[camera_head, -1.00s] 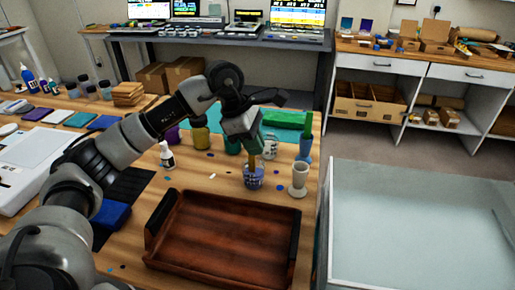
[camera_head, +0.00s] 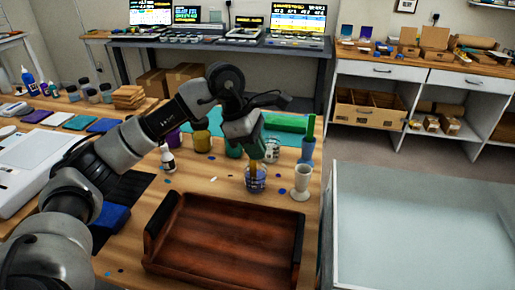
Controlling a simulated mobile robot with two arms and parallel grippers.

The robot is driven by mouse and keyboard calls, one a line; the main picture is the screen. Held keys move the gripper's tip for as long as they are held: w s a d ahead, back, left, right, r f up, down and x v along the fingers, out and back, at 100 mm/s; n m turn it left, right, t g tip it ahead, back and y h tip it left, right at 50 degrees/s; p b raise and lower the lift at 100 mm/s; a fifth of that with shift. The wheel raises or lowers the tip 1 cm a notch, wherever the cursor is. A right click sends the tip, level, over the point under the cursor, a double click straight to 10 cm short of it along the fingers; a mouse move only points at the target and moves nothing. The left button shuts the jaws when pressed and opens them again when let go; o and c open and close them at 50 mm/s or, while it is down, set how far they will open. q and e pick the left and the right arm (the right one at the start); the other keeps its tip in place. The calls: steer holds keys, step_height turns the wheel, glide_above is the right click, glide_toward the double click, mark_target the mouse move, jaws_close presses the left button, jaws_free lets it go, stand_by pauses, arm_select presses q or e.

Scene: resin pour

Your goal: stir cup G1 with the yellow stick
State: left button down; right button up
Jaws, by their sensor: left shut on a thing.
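A small patterned blue-and-white cup (camera_head: 255,184) stands on the wooden table, behind the tray; I cannot read a label on it. My left gripper (camera_head: 254,151) is above the cup, pointing down. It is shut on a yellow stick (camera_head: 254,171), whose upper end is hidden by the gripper. The stick's lower end is inside the cup and hidden by its wall. My right gripper is not in view.
A brown wooden tray (camera_head: 223,202) lies in front. A white dropper bottle (camera_head: 167,160) and several jars stand left and behind.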

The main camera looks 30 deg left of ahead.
arm_select(q)
steer(key=shift+w+d, duration=0.15)
steer(key=shift+d, duration=0.1)
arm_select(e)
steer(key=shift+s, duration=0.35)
arm_select(q)
steer(key=shift+r, duration=0.1)
step_height(320, 180, up, 7)
steer(key=p, duration=0.5)
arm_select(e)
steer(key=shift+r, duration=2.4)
arm_select(q)
step_height(320, 180, up, 5)
steer(key=p, duration=0.3)
steer(key=shift+p, duration=0.3)
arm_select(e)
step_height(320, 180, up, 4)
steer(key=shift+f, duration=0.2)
